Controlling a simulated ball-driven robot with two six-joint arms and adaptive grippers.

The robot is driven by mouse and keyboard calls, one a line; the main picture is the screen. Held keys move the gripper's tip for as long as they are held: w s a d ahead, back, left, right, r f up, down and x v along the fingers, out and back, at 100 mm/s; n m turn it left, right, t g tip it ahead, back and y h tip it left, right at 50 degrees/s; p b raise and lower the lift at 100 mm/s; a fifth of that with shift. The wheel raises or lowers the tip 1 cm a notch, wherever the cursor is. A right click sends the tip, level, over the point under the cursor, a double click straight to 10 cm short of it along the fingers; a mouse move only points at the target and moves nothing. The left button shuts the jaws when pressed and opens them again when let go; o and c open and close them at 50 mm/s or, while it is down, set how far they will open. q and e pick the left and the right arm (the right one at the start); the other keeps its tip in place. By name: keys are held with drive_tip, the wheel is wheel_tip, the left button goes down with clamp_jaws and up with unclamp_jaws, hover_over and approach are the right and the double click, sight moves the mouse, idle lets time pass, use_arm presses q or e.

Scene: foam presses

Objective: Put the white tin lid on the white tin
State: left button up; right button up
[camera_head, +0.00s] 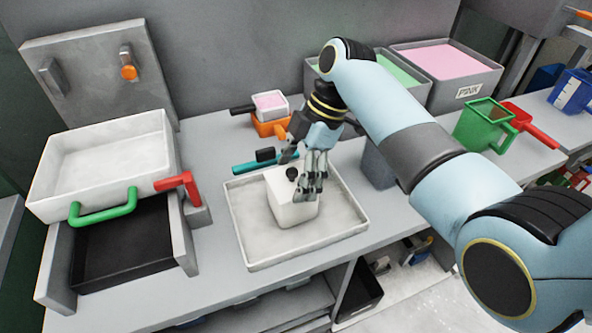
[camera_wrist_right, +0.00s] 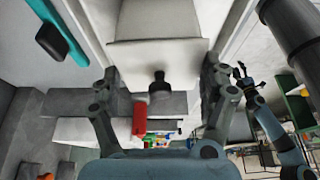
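A white, box-like tin (camera_head: 290,211) stands in the shallow light tray, with a black knob (camera_head: 292,174) on top. The white tin lid (camera_wrist_right: 155,60) with its dark knob fills the space between my fingers in the right wrist view. I cannot make out a seam or gap between lid and tin. My left gripper (camera_wrist_right: 248,76) is small at the right of the wrist view, and its opening is unclear.
The light tray (camera_head: 252,245) lies on the grey bench. A teal-handled tool (camera_head: 255,165) lies behind it. A green jug (camera_head: 483,125) and bins of pink (camera_head: 440,60) and green foam stand at right.

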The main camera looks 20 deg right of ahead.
drive_tip(key=o, duration=0.4)
